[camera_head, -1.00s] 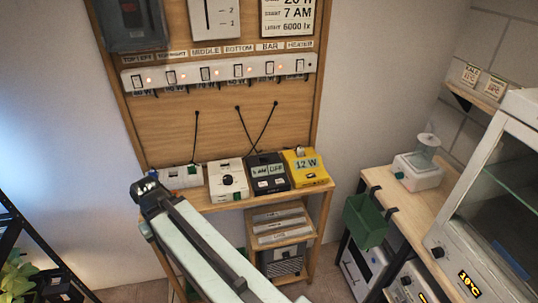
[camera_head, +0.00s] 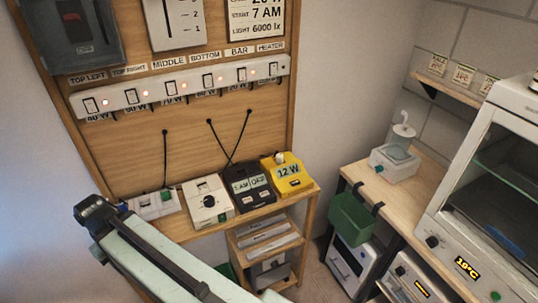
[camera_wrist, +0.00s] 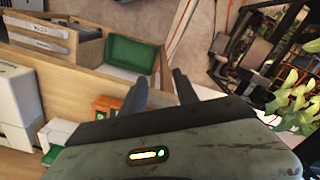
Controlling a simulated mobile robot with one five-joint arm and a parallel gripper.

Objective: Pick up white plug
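I cannot make out a white plug for certain. A small pale piece (camera_head: 280,158) sits on top of the yellow 12 W box (camera_head: 292,181) in the head view; it may be a plug, but it is too small to tell. My gripper (camera_wrist: 160,77) shows two dark fingers spread apart in the wrist view, with nothing between them. In the head view my arm reaches to the lower left, in front of the bench shelf, and its fingers are not clear there.
A white socket strip (camera_head: 154,204), a white dial box (camera_head: 207,201) and a black timer (camera_head: 246,185) stand on the narrow shelf. A switch strip (camera_head: 185,85) hangs above. A green bin (camera_head: 350,219) hangs from the right-hand table. A plant (camera_wrist: 293,98) shows in the wrist view.

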